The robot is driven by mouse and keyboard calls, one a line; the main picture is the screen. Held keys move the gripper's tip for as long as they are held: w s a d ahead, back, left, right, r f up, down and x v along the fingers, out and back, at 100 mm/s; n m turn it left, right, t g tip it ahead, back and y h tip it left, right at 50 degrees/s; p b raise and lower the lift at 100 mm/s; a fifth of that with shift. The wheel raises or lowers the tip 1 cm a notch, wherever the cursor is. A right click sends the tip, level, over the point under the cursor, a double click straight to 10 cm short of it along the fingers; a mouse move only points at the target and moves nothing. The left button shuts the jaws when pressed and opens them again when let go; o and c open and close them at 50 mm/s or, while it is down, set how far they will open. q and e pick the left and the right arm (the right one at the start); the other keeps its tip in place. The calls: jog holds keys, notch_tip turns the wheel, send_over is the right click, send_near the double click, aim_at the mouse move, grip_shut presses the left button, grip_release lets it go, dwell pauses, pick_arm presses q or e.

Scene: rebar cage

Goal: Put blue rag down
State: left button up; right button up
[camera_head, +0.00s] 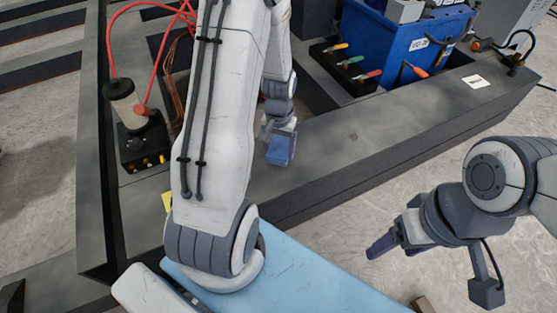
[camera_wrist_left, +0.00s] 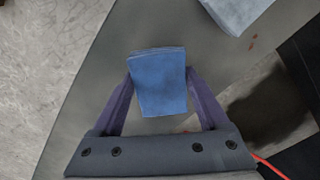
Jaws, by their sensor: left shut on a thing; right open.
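The blue rag (camera_wrist_left: 159,84) is a folded blue block between the two fingers of my left gripper (camera_wrist_left: 160,88) in the left wrist view. The left gripper is shut on it. In the head view the rag (camera_head: 281,150) hangs below my left gripper (camera_head: 280,138), over the grey beam surface (camera_head: 340,140). I cannot tell whether the rag touches the beam. My right gripper (camera_head: 382,246) is open and empty at the right, off the near side of the beam and above the floor.
A blue crate (camera_head: 385,45) with tools by it stands at the back right. A black box with a cylinder (camera_head: 128,105) and red hose stands at the left. A light blue block (camera_wrist_left: 237,10) lies at the top of the left wrist view.

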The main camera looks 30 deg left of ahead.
aim_at(279, 157)
pick_arm(q)
notch_tip(279, 157, down, 4)
jog(key=b, duration=0.3)
jog(key=shift+f, duration=0.15)
jog(key=shift+r, duration=0.2)
jog(key=shift+f, duration=0.15)
jog(key=o, duration=1.2)
